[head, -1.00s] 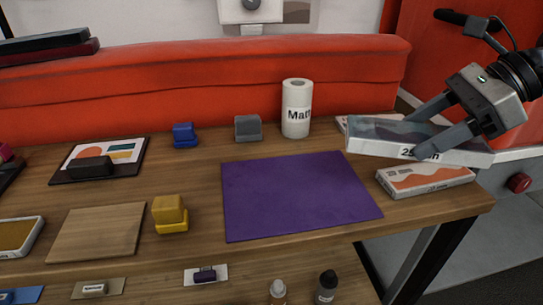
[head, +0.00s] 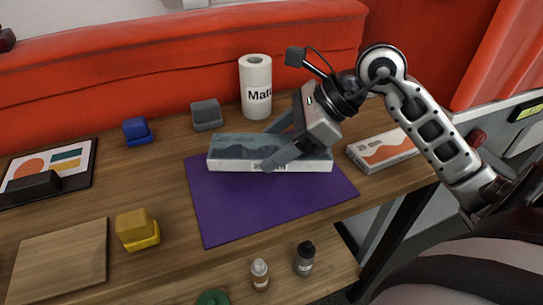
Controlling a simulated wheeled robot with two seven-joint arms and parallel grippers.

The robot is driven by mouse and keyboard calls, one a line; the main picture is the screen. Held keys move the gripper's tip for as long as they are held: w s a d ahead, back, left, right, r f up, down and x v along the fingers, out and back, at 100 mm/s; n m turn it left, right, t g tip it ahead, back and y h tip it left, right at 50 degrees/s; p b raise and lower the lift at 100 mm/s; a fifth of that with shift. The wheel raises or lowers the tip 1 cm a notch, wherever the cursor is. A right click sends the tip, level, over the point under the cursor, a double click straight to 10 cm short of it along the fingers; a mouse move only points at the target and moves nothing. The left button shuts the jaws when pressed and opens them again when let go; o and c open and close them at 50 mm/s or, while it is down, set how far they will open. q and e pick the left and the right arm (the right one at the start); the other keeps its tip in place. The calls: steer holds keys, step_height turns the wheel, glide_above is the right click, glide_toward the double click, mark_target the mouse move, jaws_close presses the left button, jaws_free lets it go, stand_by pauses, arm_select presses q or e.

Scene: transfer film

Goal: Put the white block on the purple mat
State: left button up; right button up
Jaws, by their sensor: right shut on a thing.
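The white block (head: 225,163) is a flat, long box with a grey-blue wave picture on top and dark print on its front side. My right gripper (head: 278,148) is shut on it, one finger in front and one behind, near its right half. The block is level over the far part of the purple mat (head: 275,205) and hides the mat's back edge. I cannot tell whether it touches the mat. The near part of the mat is bare. My left gripper is not in view.
A white box with an orange wave (head: 384,150) lies right of the mat. A white roll (head: 256,90) and a grey block (head: 207,115) stand behind. Blue (head: 137,131) and yellow (head: 137,229) blocks and a wooden board (head: 62,262) are left. Small bottles (head: 304,258) stand below.

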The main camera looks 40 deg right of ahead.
mark_target(271, 175)
steer(key=shift+w+a+f, duration=0.1)
steer(key=shift+a+f, duration=0.1)
steer(key=shift+f, duration=0.05)
steer(key=f, duration=0.3)
steer(key=shift+w+a+f, duration=0.1)
steer(key=shift+a+f, duration=0.1)
steer(key=shift+f, duration=0.1)
steer(key=shift+f, duration=0.25)
steer(key=o, duration=1)
steer(key=shift+r, duration=0.1)
steer(key=shift+o, duration=0.2)
steer(key=shift+r, duration=0.1)
